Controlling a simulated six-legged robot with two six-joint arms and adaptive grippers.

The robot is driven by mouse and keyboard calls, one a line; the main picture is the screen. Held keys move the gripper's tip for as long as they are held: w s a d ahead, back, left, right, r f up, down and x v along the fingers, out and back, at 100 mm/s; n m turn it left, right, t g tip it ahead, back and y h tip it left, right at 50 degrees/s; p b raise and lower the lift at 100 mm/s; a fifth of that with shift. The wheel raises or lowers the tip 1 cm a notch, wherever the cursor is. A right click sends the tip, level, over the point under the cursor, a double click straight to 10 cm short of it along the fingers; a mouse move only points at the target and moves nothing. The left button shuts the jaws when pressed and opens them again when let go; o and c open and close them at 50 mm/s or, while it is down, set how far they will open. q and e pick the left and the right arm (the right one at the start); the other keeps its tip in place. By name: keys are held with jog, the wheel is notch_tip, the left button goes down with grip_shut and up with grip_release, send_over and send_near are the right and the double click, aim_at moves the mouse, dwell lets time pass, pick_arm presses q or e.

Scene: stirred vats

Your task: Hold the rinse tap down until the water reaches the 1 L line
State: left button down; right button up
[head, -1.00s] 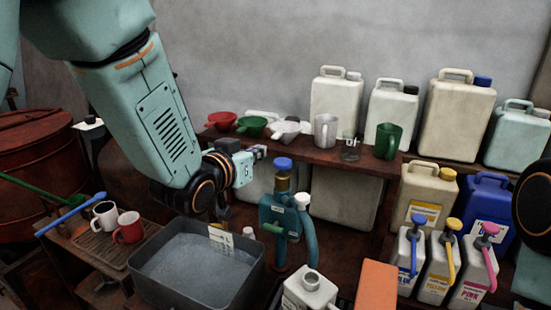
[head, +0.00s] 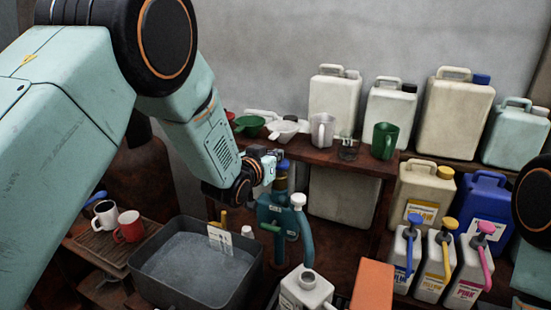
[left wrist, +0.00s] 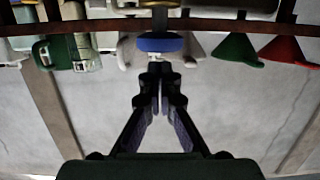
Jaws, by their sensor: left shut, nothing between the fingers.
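The tap is a teal pump body (head: 277,212) with a brass neck and a round blue cap (head: 283,165) on top. A grey basin (head: 150,277) stands left of it, holding greyish water (head: 195,262). A white tag (head: 220,240) stands at the basin's far side; its marks are too small to read. My left gripper (head: 276,156) is shut and empty, with its tips close to the blue cap. In the left wrist view the closed fingertips (left wrist: 157,72) point at the blue cap (left wrist: 158,42); I cannot tell whether they touch. My right gripper is out of view.
A shelf behind carries funnels (head: 285,129), a grey jug (head: 322,130), a green jug (head: 385,140) and large canisters (head: 456,115). Pump bottles (head: 438,265) stand at right. Mugs (head: 130,226) stand on a rack at left. An orange block (head: 372,287) is in front.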

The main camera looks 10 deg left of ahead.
aim_at(280, 169)
pick_arm(q)
jog(key=shift+s+a+f, duration=0.1)
jog(key=shift+a+f, duration=0.1)
jog(key=shift+f, duration=0.25)
jog(key=shift+d, duration=0.1)
notch_tip(280, 169, down, 2)
jog(key=shift+f+b, duration=0.1)
jog(key=shift+b, duration=0.55)
jog(key=shift+s+f, duration=0.15)
jog(key=shift+f, duration=0.05)
dwell(6.5)
